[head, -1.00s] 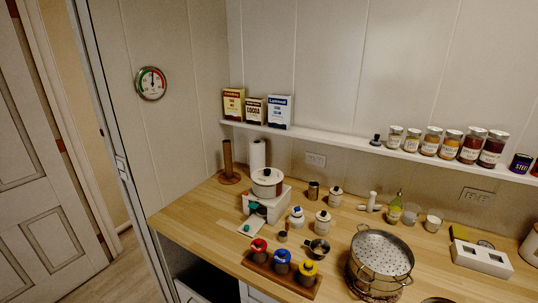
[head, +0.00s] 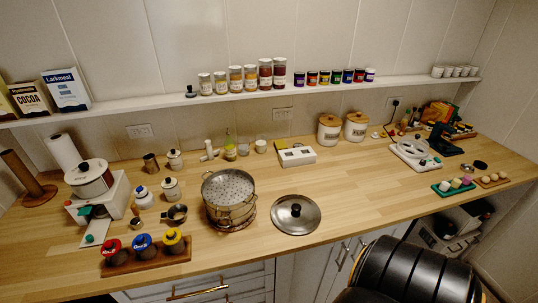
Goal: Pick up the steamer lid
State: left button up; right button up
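The steamer lid (head: 296,215) is a round metal lid with a dark knob on top. It lies flat on the wooden counter near the front edge, in the middle of the head view. The steamer (head: 229,197), a perforated metal basket with wire handles, stands just left of the lid on a woven-looking ring. The two do not touch. Neither of my grippers shows in the head view.
The wooden counter (head: 360,192) is clear right of the lid. A white box-shaped device (head: 297,156) stands behind it. A rack with red, blue and yellow-topped jars (head: 146,254) is at the front left. A black padded seat (head: 415,272) stands before the counter at lower right.

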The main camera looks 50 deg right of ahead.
aim_at(295, 214)
jog(key=l+z, duration=0.1)
jog(key=z, duration=0.65)
jog(key=l+z, duration=0.15)
jog(key=z, duration=0.65)
jog(key=i+l, duration=0.05)
jog(key=i, duration=0.05)
